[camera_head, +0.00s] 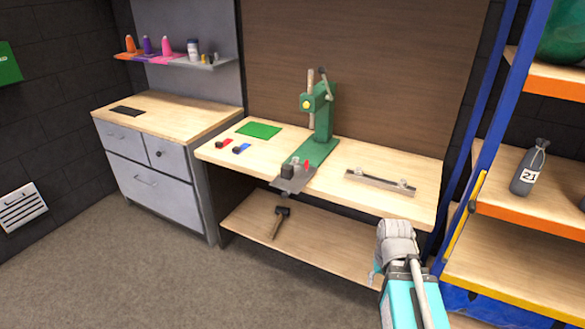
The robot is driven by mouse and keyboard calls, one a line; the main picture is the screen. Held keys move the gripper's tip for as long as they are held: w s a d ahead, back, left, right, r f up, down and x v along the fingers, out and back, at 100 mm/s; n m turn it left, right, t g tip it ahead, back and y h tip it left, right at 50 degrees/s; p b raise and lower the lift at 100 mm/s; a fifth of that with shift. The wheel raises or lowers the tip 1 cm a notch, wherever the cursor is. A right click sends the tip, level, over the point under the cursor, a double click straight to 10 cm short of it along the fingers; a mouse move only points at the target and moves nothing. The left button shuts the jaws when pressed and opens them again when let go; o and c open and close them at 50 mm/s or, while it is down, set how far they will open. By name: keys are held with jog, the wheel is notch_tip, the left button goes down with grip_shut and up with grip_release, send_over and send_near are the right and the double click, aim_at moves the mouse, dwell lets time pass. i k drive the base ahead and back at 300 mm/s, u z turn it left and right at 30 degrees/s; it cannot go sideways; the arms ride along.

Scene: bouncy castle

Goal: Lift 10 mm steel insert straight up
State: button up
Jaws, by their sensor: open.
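I cannot single out the 10 mm steel insert at this size. Small pieces stand on the wooden workbench (345,165): a dark block (287,170) and a small red piece (306,165) at the foot of the green press (322,120), and two small pale pieces at the ends of a metal rail (378,182). A red item (222,143) and a blue item (241,148), each with a dark block, lie left of the press. My gripper (376,276) is in front of the bench's right part, apart from these pieces. It is open; its fingertips show poorly.
A green mat (258,130) lies at the bench's back left. A hammer (278,222) lies on the lower shelf (310,245). A grey drawer cabinet (150,170) stands left. A blue-framed rack (483,150) with a bottle (527,168) stands close on the right.

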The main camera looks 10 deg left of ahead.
aim_at(295, 162)
jog(key=u, duration=0.5)
jog(key=i, duration=1.3)
jog(key=z, duration=0.5)
